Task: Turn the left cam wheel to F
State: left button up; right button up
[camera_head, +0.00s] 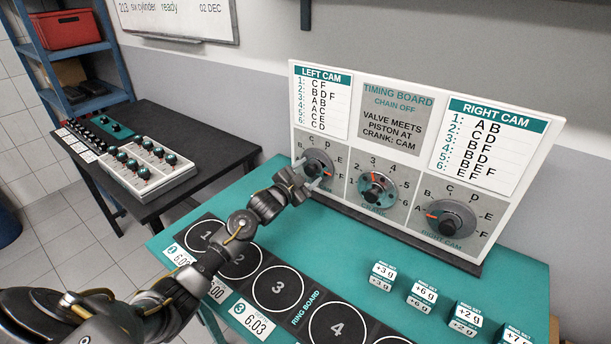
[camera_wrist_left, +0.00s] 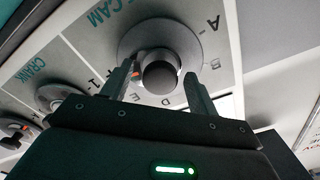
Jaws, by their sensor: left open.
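The left cam wheel (camera_head: 319,161) is a grey round dial with a dark knob on the timing board, ringed by letters. My left gripper (camera_head: 303,182) is in front of its lower left side. In the left wrist view its dark knob (camera_wrist_left: 161,76) sits between the two open fingertips of my left gripper (camera_wrist_left: 160,82), one on each side. I cannot tell whether they touch it. An orange mark (camera_wrist_left: 135,73) shows left of the knob, beside one finger. I cannot tell which letter it points to, as the fingers hide part of the dial. My right gripper is not in view.
The crank wheel (camera_head: 377,190) and right cam wheel (camera_head: 450,219) are to the right on the same board. Above are the left cam chart (camera_head: 322,101) and right cam chart (camera_head: 489,143). The ring board (camera_head: 292,312) and several small weight blocks (camera_head: 424,293) lie on the teal bench.

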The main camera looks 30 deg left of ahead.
pick_arm(q)
jog(key=s+a+b, duration=0.1)
jog(key=s+b, duration=0.1)
jog(key=s, duration=0.8)
jog(key=shift+s+a, duration=0.25)
jog(key=shift+s, duration=0.1)
